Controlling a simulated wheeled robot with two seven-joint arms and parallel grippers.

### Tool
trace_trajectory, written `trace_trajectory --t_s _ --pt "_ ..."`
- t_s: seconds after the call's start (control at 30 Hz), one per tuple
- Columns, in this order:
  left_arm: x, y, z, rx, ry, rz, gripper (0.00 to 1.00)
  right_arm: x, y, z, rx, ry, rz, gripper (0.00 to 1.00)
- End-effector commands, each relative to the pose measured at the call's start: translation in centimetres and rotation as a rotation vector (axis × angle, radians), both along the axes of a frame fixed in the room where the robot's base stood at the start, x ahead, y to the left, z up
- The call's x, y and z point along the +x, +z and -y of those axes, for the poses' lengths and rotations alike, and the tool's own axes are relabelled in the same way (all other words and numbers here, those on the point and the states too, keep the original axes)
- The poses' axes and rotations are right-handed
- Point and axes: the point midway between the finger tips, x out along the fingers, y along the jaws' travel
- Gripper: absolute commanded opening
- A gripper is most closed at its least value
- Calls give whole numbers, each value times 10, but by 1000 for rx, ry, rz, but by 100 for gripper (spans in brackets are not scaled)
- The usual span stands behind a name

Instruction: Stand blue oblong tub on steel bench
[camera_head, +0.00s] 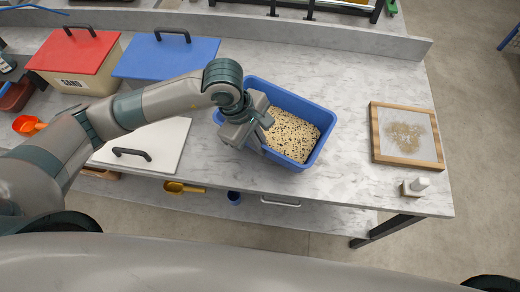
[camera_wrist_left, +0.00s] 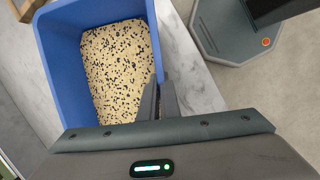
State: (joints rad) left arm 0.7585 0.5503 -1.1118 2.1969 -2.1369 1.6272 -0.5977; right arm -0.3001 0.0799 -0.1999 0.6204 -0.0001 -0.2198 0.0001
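The blue oblong tub (camera_head: 328,128) holds a pale, dark-speckled seed mix and is upright at the middle of the marble-look bench. I cannot tell whether its base touches the top. My left gripper (camera_head: 262,128) is at the tub's left wall. In the left wrist view, the fingers (camera_wrist_left: 158,100) come down close together at the rim of the tub (camera_wrist_left: 62,70), one on each side of the wall, and look shut on it. The gripper hides part of that wall. I cannot make out a steel bench. My right gripper is not in view.
The marble-look bench (camera_head: 375,85) carries a wooden-framed tray (camera_head: 437,158) and a small white-topped block (camera_head: 416,186) at right. A red-lidded bin (camera_head: 75,50), a blue-lidded bin (camera_head: 150,62) and a white lid (camera_head: 165,140) are at left. A raised ledge (camera_head: 330,35) runs behind.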

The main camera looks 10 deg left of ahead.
Motion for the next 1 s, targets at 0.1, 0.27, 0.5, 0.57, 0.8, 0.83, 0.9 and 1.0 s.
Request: trace_trajectory --t_s 0.1,0.27,0.5,0.57,0.8,0.83,0.9,1.0 --pt "0 0 0 -1 0 1 0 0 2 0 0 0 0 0" --pt "-1 -13 0 0 2 -3 0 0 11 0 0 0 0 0" --pt "0 -37 0 -1 2 -1 0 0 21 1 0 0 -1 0" --pt "0 -39 0 -1 1 0 0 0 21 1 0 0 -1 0" --pt "0 -40 0 -2 0 1 0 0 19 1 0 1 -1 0" --pt "0 -41 0 -2 0 1 0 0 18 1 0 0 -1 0" --pt "0 -42 0 -2 0 1 0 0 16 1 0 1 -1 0" --pt "0 -42 0 0 1 0 15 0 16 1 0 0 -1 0"
